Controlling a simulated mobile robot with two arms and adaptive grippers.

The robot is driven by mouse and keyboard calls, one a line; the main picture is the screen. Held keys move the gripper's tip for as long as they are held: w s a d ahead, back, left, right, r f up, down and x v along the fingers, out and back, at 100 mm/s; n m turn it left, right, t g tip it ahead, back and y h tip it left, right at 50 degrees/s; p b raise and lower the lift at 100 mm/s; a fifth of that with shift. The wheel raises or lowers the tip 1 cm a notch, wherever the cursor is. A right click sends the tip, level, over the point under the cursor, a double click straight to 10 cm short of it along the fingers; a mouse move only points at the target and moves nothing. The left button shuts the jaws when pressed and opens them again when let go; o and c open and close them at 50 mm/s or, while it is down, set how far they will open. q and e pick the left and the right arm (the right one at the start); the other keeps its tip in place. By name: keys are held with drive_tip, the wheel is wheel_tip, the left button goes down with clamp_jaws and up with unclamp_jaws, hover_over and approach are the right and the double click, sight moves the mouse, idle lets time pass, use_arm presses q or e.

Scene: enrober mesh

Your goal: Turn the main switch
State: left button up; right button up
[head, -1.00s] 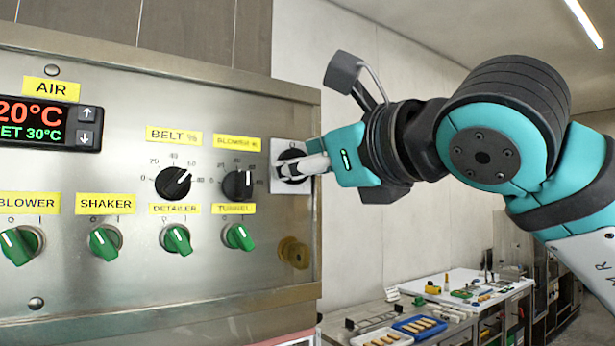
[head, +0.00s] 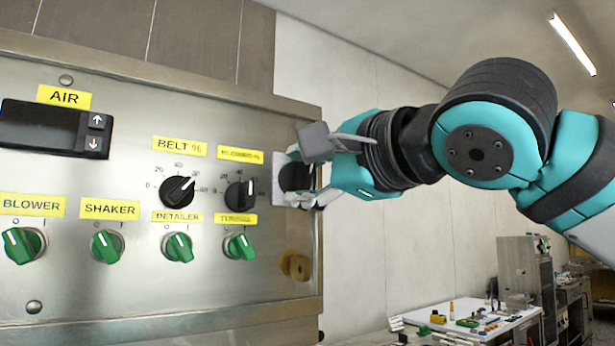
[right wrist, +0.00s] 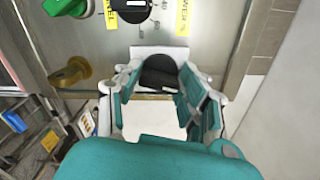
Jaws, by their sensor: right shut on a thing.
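The main switch is a black rotary knob (head: 293,177) on a pale square plate (head: 277,182) at the right edge of the steel control panel. My right gripper (head: 306,180) reaches it from the right and is shut on the knob. In the right wrist view the dark knob (right wrist: 159,74) sits between the two fingers of the gripper (right wrist: 160,84), with the pale plate (right wrist: 150,52) behind it. The fingers and wrist hide part of the knob and its markings. My left gripper is not in view.
The panel holds a dark AIR display (head: 42,125), a belt dial (head: 177,190), a blower dial (head: 240,195) close left of the switch, and several green knobs (head: 178,247). A brass-coloured knob (head: 295,266) sits below the switch. A cluttered table (head: 470,322) stands at lower right.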

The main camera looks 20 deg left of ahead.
drive_tip(key=shift+n, duration=1.5)
drive_tip(key=shift+f, duration=0.1)
drive_tip(key=o, duration=1.2)
drive_tip(key=shift+c, duration=0.2)
drive_tip(key=v, duration=1.2)
